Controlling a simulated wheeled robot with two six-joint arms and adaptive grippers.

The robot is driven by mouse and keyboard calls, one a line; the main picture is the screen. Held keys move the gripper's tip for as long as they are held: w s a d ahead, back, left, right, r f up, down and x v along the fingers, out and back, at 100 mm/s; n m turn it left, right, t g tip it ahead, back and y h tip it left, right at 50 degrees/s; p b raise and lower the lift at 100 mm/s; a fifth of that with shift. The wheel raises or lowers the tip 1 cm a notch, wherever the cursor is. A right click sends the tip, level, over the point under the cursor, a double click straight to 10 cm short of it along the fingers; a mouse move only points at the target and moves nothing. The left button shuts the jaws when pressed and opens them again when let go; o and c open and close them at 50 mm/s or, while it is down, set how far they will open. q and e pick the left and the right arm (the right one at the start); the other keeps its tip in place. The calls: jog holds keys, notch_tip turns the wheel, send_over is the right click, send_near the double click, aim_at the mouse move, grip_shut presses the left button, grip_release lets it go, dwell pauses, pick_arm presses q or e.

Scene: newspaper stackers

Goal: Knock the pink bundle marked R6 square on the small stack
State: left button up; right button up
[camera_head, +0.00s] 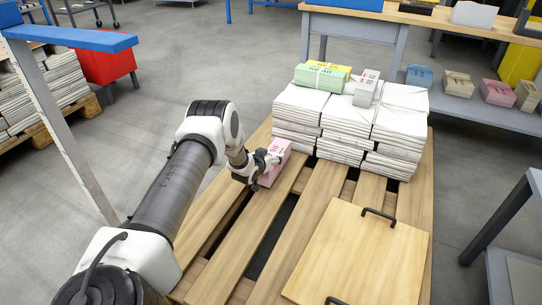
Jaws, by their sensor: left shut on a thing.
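My left gripper (258,168) is shut on a pink bundle (275,163) low over the wooden pallet (236,262), just in front of the left end of the stacked white bundles (300,108). The pink bundle has a dark mark, too small to read surely. Whether it rests on the slats or hangs just above them, I cannot tell. Part of it is hidden by the fingers. On top of the white bundles lie a green and yellow bundle (322,78) and a pale grey bundle (367,88). My right gripper is not in view.
A flat wooden board (355,262) with black handles lies on the pallet's front right. A bench (420,15) stands behind, with blue, tan and pink bundles on its lower shelf (510,118). A blue-topped frame (70,40) stands at left. Slats left of the board are bare.

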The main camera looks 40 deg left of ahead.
pick_arm(q)
jog(key=shift+w+r+p, duration=0.1)
jog(key=shift+r+p, duration=2.1)
jog(key=shift+r, duration=0.8)
jog(key=shift+f, duration=0.1)
jog(key=shift+r, duration=0.2)
